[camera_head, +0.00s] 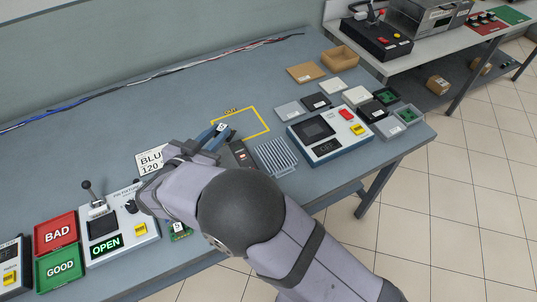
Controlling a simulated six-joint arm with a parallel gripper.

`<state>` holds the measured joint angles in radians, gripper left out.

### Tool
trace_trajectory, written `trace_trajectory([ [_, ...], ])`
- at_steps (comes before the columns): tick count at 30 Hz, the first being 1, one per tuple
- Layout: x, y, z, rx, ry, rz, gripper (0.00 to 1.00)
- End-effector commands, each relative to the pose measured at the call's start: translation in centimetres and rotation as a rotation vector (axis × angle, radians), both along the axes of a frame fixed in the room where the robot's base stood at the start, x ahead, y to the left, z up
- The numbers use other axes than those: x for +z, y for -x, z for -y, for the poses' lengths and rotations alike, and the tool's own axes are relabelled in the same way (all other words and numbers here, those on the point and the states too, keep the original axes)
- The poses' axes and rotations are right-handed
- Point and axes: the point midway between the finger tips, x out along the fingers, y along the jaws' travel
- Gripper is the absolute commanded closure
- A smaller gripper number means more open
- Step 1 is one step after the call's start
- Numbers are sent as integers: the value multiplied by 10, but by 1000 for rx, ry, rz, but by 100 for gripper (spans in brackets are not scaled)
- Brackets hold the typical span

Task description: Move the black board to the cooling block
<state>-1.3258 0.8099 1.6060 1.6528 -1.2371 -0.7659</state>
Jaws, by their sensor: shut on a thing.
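My gripper (208,140) is to the left of the cooling block, near the yellow outlined area. It is shut on a dark, bluish piece with a small white label, which I take to be the black board (222,128). Most of this piece is hidden by my gripper, so its full shape cannot be seen. The cooling block (275,157), a grey finned plate, lies on the bench to the right, apart from my gripper. Nothing is visible on top of its fins.
A dark device with a red display (241,154) sits between my gripper and the cooling block. A console (330,135) stands right of the block. A yellow outline (262,118) marks bare bench behind. A green board (180,231) lies near the front edge, beside the station reading OPEN (106,246).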

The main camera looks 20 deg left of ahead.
Motion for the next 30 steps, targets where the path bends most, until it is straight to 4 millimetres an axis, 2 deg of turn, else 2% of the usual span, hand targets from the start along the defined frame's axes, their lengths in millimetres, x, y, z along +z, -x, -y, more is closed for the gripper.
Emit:
trace_trajectory([
  [1, 0, -16, 9, -35, -10, 4, 100],
  [3, 7, -35, 26, -80, -8, 3, 100],
  [8, 21, -72, 86, -175, -6, 4, 100],
  [12, 27, -87, 129, -180, -2, 2, 100],
  [15, 25, -88, 146, -144, 1, 1, 100],
  [20, 13, -78, 150, -53, 4, -1, 100],
  [22, 0, -74, 149, -15, 5, -3, 100],
  [25, -12, -70, 146, 30, 4, -1, 100],
  [30, -18, -67, 135, 78, -1, 0, 100],
])
